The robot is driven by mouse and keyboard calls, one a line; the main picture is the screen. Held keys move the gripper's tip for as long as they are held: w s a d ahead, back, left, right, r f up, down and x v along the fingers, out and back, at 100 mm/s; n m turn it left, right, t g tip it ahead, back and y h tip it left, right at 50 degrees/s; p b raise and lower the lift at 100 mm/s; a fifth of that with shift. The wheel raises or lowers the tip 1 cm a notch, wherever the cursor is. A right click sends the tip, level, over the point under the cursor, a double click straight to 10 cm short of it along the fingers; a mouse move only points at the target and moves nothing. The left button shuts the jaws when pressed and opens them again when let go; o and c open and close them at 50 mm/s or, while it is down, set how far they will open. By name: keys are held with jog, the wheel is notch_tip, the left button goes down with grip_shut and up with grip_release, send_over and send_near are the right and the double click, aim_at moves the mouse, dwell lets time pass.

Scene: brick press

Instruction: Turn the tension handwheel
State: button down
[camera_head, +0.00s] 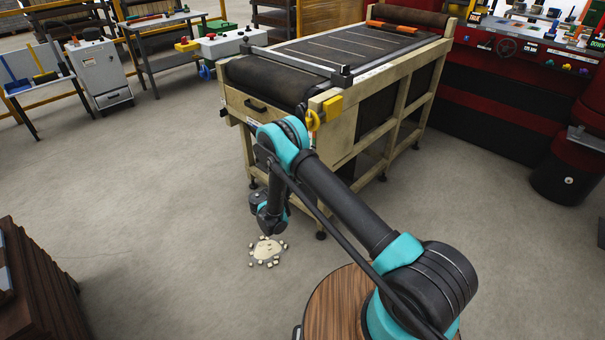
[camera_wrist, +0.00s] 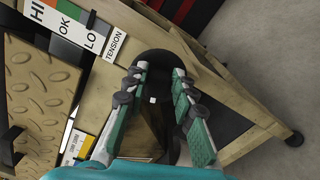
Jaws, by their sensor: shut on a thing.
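The tension handwheel (camera_wrist: 158,60) shows in the wrist view as a dark, rounded shape between and behind the fingertips. Its full outline is partly covered by the fingers. My gripper (camera_wrist: 160,73) is shut on it, one finger on each side, with a gap between the pads. In the head view my arm covers the place where the gripper works, so I cannot make out the wheel or the fingers there.
The conveyor (camera_head: 385,85) with its wooden frame stands just beyond my arm. A yellow box (camera_head: 333,107) sits at its near corner. Crumbs (camera_head: 267,250) lie on the floor. A red machine (camera_head: 500,105) stands at right. Floor at left is open.

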jog(key=m, duration=0.7)
jog(key=f+m, duration=0.1)
jog(key=m, duration=0.6)
jog(key=a+f+m, duration=0.1)
jog(key=m, duration=0.6)
jog(key=shift+w+m, duration=0.3)
dwell(0.4)
jog(key=c, duration=1.2)
grip_release()
jog(key=v, duration=1.2)
jog(key=shift+a, duration=0.1)
